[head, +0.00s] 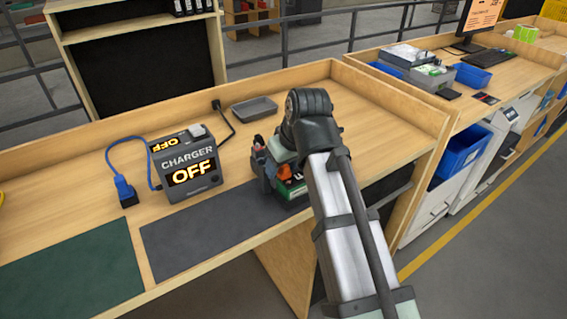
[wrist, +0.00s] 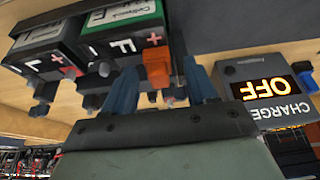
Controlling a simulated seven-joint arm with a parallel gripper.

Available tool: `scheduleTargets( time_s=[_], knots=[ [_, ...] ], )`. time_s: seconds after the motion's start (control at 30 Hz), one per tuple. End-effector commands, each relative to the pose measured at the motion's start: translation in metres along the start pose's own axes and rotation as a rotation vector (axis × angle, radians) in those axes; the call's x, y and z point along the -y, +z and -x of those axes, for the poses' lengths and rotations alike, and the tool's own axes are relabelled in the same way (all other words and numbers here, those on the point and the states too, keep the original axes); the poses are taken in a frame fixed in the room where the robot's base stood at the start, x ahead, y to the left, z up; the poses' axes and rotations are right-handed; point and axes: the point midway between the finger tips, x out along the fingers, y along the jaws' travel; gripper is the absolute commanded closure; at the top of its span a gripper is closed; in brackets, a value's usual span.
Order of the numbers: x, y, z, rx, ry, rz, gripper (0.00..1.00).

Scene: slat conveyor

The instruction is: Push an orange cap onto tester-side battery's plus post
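Two dark batteries stand side by side, seen from close up in the wrist view: one with a green label and the letter F (wrist: 118,45), one with a white label and the letter L (wrist: 38,62). An orange cap (wrist: 158,70) is at the red plus mark of the F battery; how deep it sits on the post cannot be told. My gripper (wrist: 162,88) has its two blue fingers on either side of the cap with gaps showing, so it looks open. In the head view the batteries (head: 270,172) are partly behind my arm. No tester can be made out.
The charger (head: 186,163), reading OFF, stands left of the batteries and also shows in the wrist view (wrist: 270,90). A blue plug (head: 125,190) is beside it. A grey tray (head: 255,108) lies behind. A dark mat (head: 210,230) in front is clear.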

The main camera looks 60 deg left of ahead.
Motion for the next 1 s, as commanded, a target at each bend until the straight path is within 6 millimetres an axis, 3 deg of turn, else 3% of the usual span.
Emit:
scheduleTargets(
  time_s=[0.37,1.0],
  knots=[
    [0.0,0.0,0.006,-0.001,0.0,0.0,0.43],
    [-0.001,-0.001,0.101,-0.002,0.001,0.0,0.43]
  ],
)
